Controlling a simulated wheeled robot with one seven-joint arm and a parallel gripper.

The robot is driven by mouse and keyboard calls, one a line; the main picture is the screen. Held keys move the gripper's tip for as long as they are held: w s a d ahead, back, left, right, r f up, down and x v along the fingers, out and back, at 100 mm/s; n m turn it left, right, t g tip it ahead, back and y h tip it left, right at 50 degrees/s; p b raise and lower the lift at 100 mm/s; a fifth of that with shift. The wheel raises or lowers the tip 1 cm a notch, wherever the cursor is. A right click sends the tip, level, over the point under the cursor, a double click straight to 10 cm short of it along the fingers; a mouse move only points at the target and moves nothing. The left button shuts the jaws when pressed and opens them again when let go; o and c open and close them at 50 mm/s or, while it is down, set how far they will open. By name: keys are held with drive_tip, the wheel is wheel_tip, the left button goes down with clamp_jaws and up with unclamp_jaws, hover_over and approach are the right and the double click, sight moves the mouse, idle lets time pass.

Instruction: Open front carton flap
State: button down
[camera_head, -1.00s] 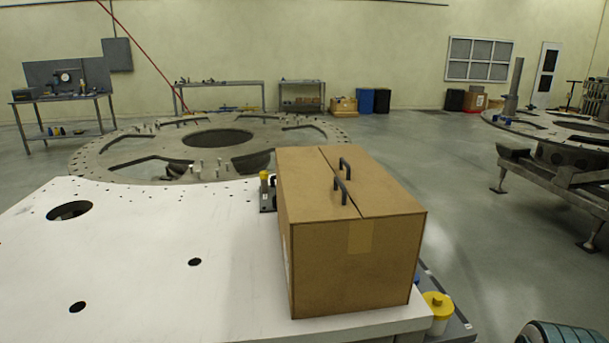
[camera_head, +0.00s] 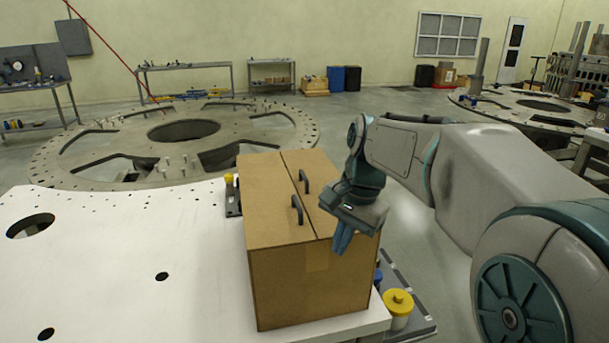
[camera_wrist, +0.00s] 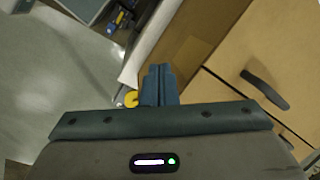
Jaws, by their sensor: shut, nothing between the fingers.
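A closed brown cardboard carton (camera_head: 308,290) stands on the white plate (camera_head: 110,260) near its right front corner. Its top has two flaps meeting at a seam, each with a dark handle: the nearer handle (camera_head: 296,209) and the farther handle (camera_head: 305,181). A tape strip (camera_head: 317,257) marks the front face. My gripper (camera_head: 342,242) is shut and empty, pointing down at the carton's front right top edge. In the wrist view the shut fingers (camera_wrist: 159,84) show beside the carton (camera_wrist: 240,50), with one handle (camera_wrist: 264,90) to their right. Contact with the carton cannot be told.
A yellow-topped canister (camera_head: 398,308) stands by the plate's front right corner. A small yellow-capped part (camera_head: 230,190) sits beyond the carton's left side. A large ring-shaped turret plate (camera_head: 80,155) lies behind. The white plate left of the carton is mostly clear.

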drive_tip(key=w+r+m, duration=0.1)
drive_tip(key=w, duration=0.1)
drive_tip(key=w+a+r+m+y, duration=0.1)
drive_tip(key=w+r, duration=0.1)
drive_tip(key=w, duration=0.1)
drive_tip(key=w+r+m+g+y, duration=0.1)
drive_tip(key=w, duration=0.1)
drive_tip(key=shift+w+a+r+m, duration=0.25)
drive_tip(key=shift+w+r+m, duration=0.1)
drive_tip(key=shift+r+m, duration=0.05)
drive_tip(key=w+d+r+m+y, duration=0.1)
drive_tip(key=w+r+m+y, duration=0.25)
drive_tip(key=w, duration=0.25)
approach(296, 214)
drive_tip(key=shift+m+g+h, duration=0.25)
drive_tip(key=shift+g, duration=0.15)
drive_tip(key=x, duration=0.5)
drive_tip(key=shift+w+a+f+p, duration=0.1)
drive_tip(key=shift+w+a+p, duration=0.15)
drive_tip(key=shift+w+p, duration=0.15)
drive_tip(key=shift+a+r+p, duration=0.1)
drive_tip(key=shift+r+p, duration=0.35)
